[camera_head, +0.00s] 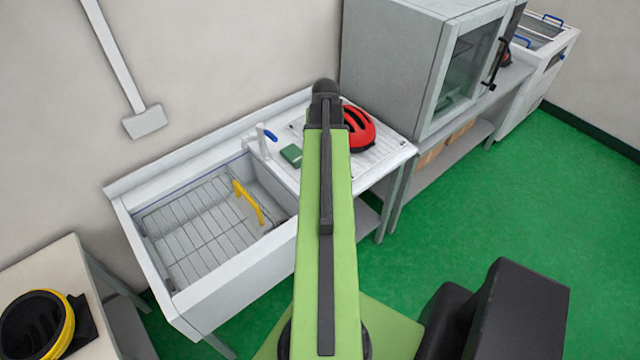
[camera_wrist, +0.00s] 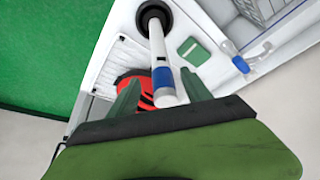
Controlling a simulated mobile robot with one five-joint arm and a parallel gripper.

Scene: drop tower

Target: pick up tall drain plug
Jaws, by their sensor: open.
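The tall drain plug (camera_wrist: 158,52) is a pale tube with a blue band near its close end and a wide black ring at its far end. In the wrist view it appears to stand on the white drainboard, its close end toward me. My gripper (camera_wrist: 159,78) is open, with one dark green finger on each side of the banded end. I cannot tell whether either finger touches it. In the head view my arm covers the plug and my gripper.
A red and black helmet (camera_head: 358,130) lies on the drainboard, close beside the plug. A green sponge (camera_head: 291,155) and a blue-handled tap (camera_head: 265,138) are left of it. The sink (camera_head: 185,235) holds a wire rack and a yellow handle (camera_head: 248,202). A grey cabinet (camera_head: 392,70) stands right.

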